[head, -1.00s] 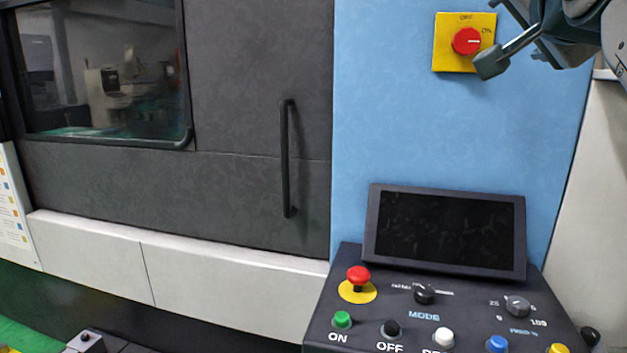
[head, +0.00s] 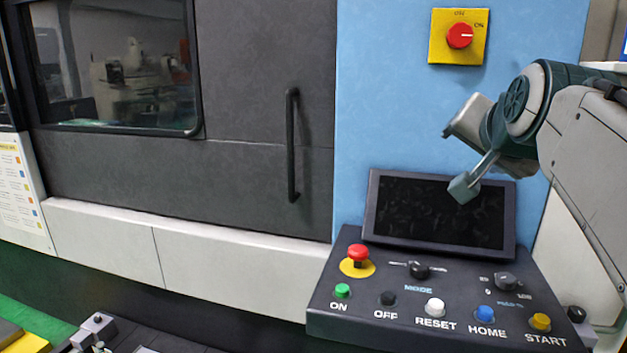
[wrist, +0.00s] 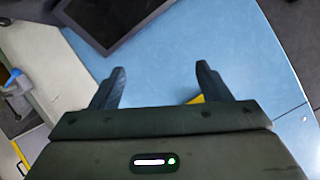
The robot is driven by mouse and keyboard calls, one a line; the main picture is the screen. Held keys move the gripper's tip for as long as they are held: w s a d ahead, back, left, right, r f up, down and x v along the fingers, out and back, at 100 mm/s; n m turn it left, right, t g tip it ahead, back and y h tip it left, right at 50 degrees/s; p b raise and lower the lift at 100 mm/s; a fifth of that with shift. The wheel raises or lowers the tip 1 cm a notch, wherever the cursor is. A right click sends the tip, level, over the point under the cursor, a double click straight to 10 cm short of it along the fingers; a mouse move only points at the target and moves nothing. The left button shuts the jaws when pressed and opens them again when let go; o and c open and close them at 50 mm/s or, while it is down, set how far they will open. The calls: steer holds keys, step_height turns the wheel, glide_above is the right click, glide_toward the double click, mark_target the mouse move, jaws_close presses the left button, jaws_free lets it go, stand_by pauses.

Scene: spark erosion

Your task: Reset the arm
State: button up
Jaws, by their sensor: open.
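My gripper (wrist: 160,85) is open and empty in the wrist view, its two dark fingers apart over the blue panel. In the head view, one grey finger (head: 465,187) shows in front of the dark screen, with my arm reaching in from the right. In the wrist view, a bit of yellow (wrist: 197,99) shows beside the right finger.
The dark screen (head: 415,215) stands above a sloped control desk (head: 330,322) with a red mushroom button (head: 358,254), two knobs and several coloured buttons. The grey machine door (head: 250,180) with a black vertical handle (head: 291,145) is left. The blue panel (head: 385,110) is bare between switch and screen.

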steer(key=s+a+f+n+g, duration=0.2)
steer(key=s+f, duration=0.3)
steer(key=f, duration=0.6)
steer(key=s+a+f+n+g+y, duration=0.1)
steer(key=s+a+f+n+g, duration=0.2)
steer(key=f, duration=0.9)
steer(key=s+a+f+n+g+y, duration=0.1)
steer(key=s+a+f+n+g, duration=0.2)
steer(key=f, duration=0.9)
steer(key=s+g, duration=0.2)
steer(key=s, duration=0.2)
steer(key=shift+a+f, duration=0.15)
steer(key=shift+a, duration=0.2)
